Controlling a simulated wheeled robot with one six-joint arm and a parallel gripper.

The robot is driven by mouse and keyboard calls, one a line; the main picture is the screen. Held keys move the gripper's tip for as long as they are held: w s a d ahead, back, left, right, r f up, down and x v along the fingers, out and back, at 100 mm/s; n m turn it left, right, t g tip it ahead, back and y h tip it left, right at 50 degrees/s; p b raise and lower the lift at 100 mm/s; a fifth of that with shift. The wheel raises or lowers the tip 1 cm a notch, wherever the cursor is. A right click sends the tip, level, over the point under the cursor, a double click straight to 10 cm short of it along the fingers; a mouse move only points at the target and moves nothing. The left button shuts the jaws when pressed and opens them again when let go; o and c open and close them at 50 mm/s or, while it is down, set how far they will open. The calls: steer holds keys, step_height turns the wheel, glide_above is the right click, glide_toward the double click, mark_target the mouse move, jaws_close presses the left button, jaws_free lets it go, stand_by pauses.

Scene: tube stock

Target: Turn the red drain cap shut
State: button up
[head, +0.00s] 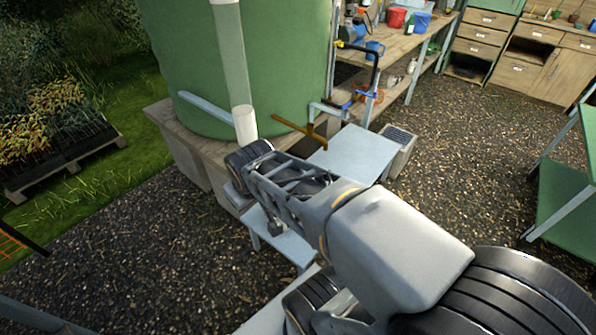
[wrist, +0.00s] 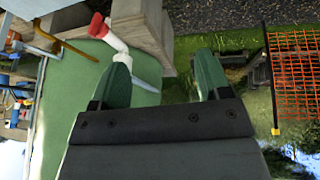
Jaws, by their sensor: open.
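The red drain cap (wrist: 97,25) shows in the wrist view at the upper left, on the end of a white pipe (wrist: 115,40) beside the green tank. In the head view the cap does not show; my arm covers the area below the white pipe end (head: 244,125). My gripper (wrist: 164,72) is open, with its two green fingers apart and nothing between them. The cap lies beyond and to the left of the left finger in the wrist view, apart from both fingers.
The large green tank (head: 180,60) stands on a block base (head: 185,150). A grey-blue table (head: 352,152) and a brown tap-like bar (head: 300,131) are close to my arm. Shelving (head: 560,190) stands at the right. Open gravel (head: 470,130) lies between.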

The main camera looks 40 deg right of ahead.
steer(key=o, duration=0.5)
steer(key=w+d+f+n+t+h+b, duration=0.1)
steer(key=w+d+f+b, duration=0.1)
steer(key=d+f+b, duration=0.2)
steer(key=w+d+f+n+t+h+b, duration=0.1)
steer(key=w+d+f+t+b, duration=0.1)
steer(key=d+f+b, duration=0.3)
steer(key=w+d+f+n+t+h+b, duration=0.1)
steer(key=w+d+f+n+t+b, duration=0.1)
steer(key=w+d+f+b, duration=0.1)
steer(key=shift+w+d+f+h+b, duration=0.2)
steer(key=shift+d+f+b, duration=0.2)
steer(key=shift+d, duration=0.25)
steer(key=shift+w+d+f+h+b, duration=0.2)
steer(key=shift+d+f+b, duration=0.15)
steer(key=shift+d, duration=0.25)
steer(key=d+f+n+t+y+b, duration=0.1)
steer(key=d+f+n+t+b, duration=0.55)
steer(key=f+n+b, duration=0.35)
steer(key=w+d+b, duration=0.1)
steer(key=w, duration=0.3)
steer(key=w+d+m+b, duration=0.1)
steer(key=w, duration=0.4)
steer(key=w+d+m+b, duration=0.1)
steer(key=w, duration=0.3)
steer(key=shift+w+d, duration=0.25)
